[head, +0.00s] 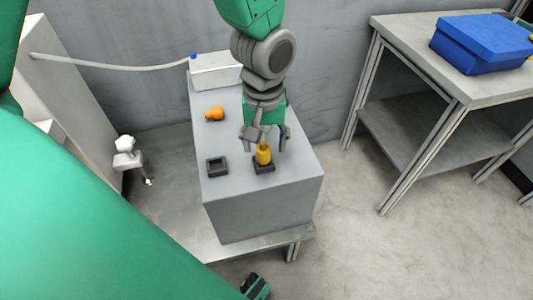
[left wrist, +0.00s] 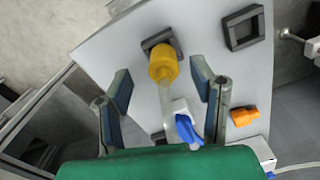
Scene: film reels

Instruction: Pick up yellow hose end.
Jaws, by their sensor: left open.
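The yellow hose end (head: 264,155) stands upright in a dark square holder (head: 264,168) near the front of the grey block. In the left wrist view the yellow hose end (left wrist: 163,63) lies at the mouth between the fingers, its holder (left wrist: 148,43) partly hidden behind it. A pale translucent hose runs from it toward my palm. My left gripper (head: 265,138) is open, pointing down just above and around the top of the yellow end. In the left wrist view both fingers of my gripper (left wrist: 161,77) stand apart with gaps beside it.
An empty dark square holder (head: 217,166) sits left of the yellow end. An orange piece (head: 214,113) lies farther back on the grey block (head: 260,215). A white box (head: 214,72) with a blue fitting (head: 193,55) stands behind. A blue box (head: 482,43) rests on the right table.

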